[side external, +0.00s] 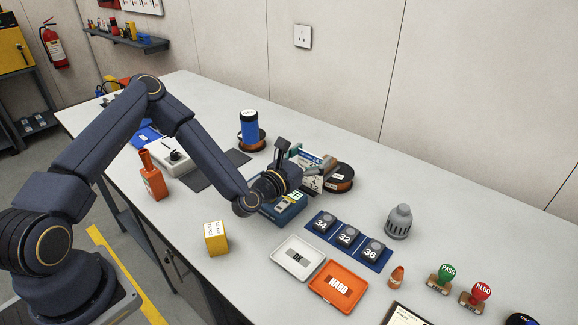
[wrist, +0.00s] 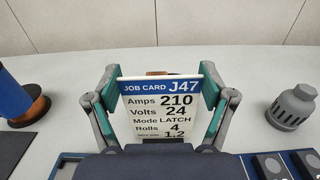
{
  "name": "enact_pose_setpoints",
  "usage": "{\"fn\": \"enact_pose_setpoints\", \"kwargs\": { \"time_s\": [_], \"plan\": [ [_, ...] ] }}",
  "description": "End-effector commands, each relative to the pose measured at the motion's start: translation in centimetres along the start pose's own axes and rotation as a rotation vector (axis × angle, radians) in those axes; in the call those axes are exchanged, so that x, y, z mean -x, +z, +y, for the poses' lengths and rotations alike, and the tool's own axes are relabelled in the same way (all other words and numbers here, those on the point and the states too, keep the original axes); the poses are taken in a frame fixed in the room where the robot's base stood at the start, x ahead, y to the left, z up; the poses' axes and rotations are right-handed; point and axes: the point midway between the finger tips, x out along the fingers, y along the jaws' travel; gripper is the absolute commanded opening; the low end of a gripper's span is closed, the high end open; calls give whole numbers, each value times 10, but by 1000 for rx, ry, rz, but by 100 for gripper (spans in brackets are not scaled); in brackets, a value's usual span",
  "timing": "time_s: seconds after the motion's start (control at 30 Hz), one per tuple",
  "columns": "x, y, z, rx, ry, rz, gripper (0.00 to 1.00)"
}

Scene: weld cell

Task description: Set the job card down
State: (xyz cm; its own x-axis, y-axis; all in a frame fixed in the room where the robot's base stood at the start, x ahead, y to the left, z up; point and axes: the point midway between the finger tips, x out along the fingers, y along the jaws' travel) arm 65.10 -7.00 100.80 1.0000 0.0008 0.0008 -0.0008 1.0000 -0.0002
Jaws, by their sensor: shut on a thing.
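The job card (wrist: 160,108) is a white card with a blue header reading JOB CARD J47, with lines for amps, volts, mode and rolls. My gripper (wrist: 166,92) is shut on its two side edges, with teal finger pads left and right. The card stands roughly upright and faces the wrist camera; its lowest part is hidden by my gripper body. In the side external view the job card (side external: 309,181) shows partly behind my gripper (side external: 307,170), over the bench. I cannot tell whether its bottom edge touches anything.
A dark wire spool (side external: 340,178) is close behind the card. A blue box (side external: 284,211) sits under my wrist. A blue rack (side external: 348,239) with numbered blocks and a grey cylinder (side external: 398,222) stand to the right. The bench (side external: 440,210) is clear behind them.

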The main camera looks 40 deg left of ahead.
Motion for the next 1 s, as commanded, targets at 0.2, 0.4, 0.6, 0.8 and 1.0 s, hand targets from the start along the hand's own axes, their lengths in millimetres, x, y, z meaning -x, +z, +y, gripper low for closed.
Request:
{"fn": "enact_pose_setpoints", "kwargs": {
  "time_s": [0.2, 0.4, 0.6, 0.8, 1.0],
  "plan": [
    [0, 47, 0, 0, 0, -4, 17],
    [-5, 65, 24, -8, 45, 4, 17],
    [-12, 65, 117, -22, 213, 23, 17],
    [1, 71, 237, -23, 435, 32, 17],
    [34, 85, 339, -14, 634, 20, 17]
  ]
}}
